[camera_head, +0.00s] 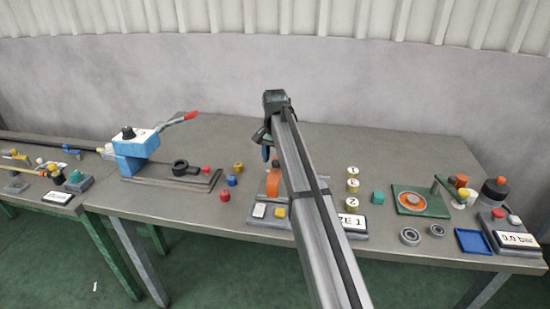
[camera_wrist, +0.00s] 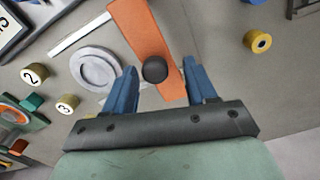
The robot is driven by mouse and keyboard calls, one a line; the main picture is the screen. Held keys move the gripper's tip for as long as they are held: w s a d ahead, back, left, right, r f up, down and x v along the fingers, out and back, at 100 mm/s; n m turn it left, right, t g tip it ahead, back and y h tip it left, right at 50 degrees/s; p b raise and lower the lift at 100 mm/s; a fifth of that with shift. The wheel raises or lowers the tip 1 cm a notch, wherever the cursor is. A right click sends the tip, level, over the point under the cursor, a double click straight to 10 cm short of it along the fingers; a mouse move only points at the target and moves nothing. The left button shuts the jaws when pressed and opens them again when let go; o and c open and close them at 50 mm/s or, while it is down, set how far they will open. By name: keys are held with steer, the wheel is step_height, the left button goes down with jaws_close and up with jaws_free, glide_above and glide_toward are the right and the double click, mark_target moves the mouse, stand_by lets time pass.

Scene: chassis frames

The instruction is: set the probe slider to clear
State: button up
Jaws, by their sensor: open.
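An orange upright piece (camera_head: 273,183) stands on a grey device base (camera_head: 267,222) with a white plate, a yellow button and a display reading "ZE 1" (camera_head: 351,220). In the wrist view the orange piece (camera_wrist: 140,27) carries a round black knob (camera_wrist: 155,69). I take this to be the probe slider; no "clear" mark is readable. My gripper (camera_head: 267,152) is above the device, and my arm hides part of it. In the wrist view my gripper's (camera_wrist: 159,67) blue fingers are open, one on each side of the knob; contact cannot be told.
A silver disc (camera_wrist: 96,68) lies beside the orange piece. Numbered brass cylinders (camera_head: 352,186) and a green fixture (camera_head: 420,202) stand to the right. A blue clamp device (camera_head: 135,150) and small coloured pegs (camera_head: 232,181) are to the left. The table's back is clear.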

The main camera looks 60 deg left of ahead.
step_height(320, 180, up, 14)
stand_by(0.6)
steer(key=shift+f, duration=0.1)
stand_by(0.4)
